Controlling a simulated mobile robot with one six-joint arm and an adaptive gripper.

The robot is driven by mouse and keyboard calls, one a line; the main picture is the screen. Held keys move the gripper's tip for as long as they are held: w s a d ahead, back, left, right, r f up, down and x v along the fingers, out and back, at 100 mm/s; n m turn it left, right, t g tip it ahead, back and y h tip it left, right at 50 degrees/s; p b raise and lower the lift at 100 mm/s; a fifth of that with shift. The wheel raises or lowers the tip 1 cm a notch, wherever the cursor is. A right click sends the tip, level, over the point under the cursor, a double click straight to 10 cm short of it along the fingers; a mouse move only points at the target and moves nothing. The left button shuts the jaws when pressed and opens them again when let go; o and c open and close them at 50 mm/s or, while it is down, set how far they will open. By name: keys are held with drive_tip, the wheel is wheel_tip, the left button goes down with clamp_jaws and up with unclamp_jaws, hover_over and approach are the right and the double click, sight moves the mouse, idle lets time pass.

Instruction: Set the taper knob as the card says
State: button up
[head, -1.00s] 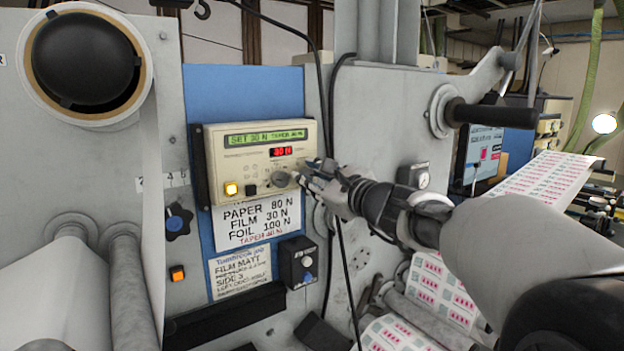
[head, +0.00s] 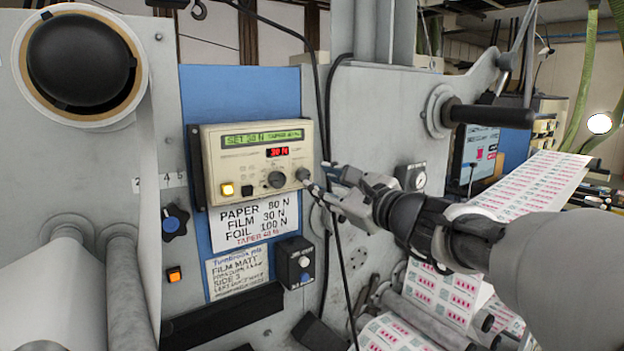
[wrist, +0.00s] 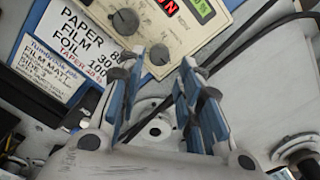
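The cream controller (head: 232,150) has a larger dark knob (head: 276,179) and a smaller knob (head: 302,174) to its right; I take the smaller one for the taper knob. Its green display (head: 262,138) reads SET 30 N with a taper figure too small to read surely. My gripper (head: 328,184) is open just right of the smaller knob. In the wrist view that knob (wrist: 160,54) shows between the spread fingertips (wrist: 164,64), apparently untouched.
A lit yellow button (head: 227,190) is at the controller's left. A second note (head: 237,272) mentions FILM MATT. A small black box (head: 295,262) sits below, and black cables (head: 322,100) hang close to the gripper.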

drive_tip(key=v, duration=0.6)
drive_tip(key=shift+a, duration=0.1)
drive_tip(key=s+a+f+n+g+h, duration=0.1)
drive_tip(key=s+a+f+n+g, duration=0.25)
drive_tip(key=s+f+n, duration=0.45)
drive_tip(key=s+a+f+n+g+h, duration=0.2)
drive_tip(key=s+f+n+g, duration=0.3)
drive_tip(key=s, duration=0.5)
drive_tip(key=s+d+f+n+h, duration=0.7)
drive_tip(key=s+d+f+n, duration=0.35)
drive_tip(key=s+d, duration=0.25)
wheel_tip(320, 180, down, 30)
drive_tip(key=s+m+g+b, duration=0.1)
drive_tip(key=g+b, duration=0.1)
drive_tip(key=b, duration=2.5)
drive_tip(key=shift+s+a, duration=0.15)
drive_tip(key=shift+s, duration=0.1)
